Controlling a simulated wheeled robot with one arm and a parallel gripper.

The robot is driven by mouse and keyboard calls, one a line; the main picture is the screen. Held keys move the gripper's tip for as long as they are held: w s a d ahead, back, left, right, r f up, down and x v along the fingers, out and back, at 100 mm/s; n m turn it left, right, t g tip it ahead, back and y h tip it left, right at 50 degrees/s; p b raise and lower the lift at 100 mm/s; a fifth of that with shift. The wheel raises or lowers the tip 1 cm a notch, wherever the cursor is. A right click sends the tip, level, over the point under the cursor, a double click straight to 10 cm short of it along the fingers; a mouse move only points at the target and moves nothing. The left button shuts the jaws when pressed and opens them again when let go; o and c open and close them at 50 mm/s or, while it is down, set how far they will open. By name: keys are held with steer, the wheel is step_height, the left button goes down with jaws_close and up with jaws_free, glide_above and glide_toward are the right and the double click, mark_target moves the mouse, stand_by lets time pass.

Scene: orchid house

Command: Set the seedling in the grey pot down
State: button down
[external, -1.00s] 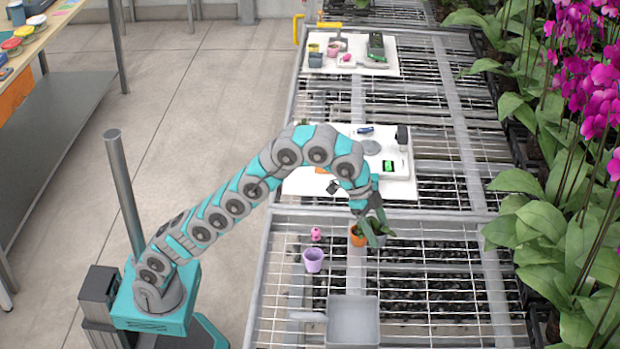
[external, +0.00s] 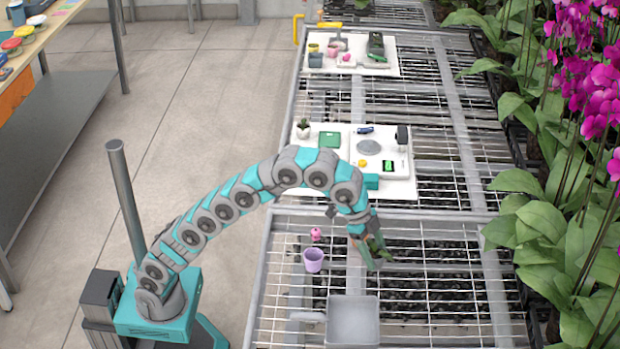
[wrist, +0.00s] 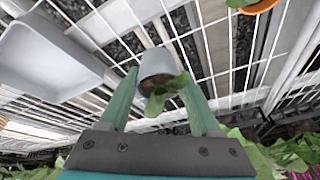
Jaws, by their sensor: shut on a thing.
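The grey pot (wrist: 157,64) shows between my fingers in the wrist view, with the green leaves of its seedling (wrist: 164,96) towards my palm. My gripper (wrist: 160,82) is shut on this pot. In the external view my gripper (external: 370,262) points down over the wire-mesh bench (external: 440,300). Some leaves (external: 380,246) show beside the fingers there, but the pot itself is hidden. I cannot tell whether the pot touches the mesh.
A lilac pot (external: 314,261) and a small pink item (external: 316,235) stand to the left. A grey scoop-like tray (external: 352,321) lies nearer the camera. An orange pot (wrist: 262,5) shows at the wrist view's top edge. Mesh to the right is clear.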

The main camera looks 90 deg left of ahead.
steer(key=shift+f, duration=1.8)
steer(key=shift+f, duration=0.15)
steer(key=shift+c, duration=0.5)
jaws_free()
steer(key=p+v, duration=0.1)
steer(key=v, duration=1.1)
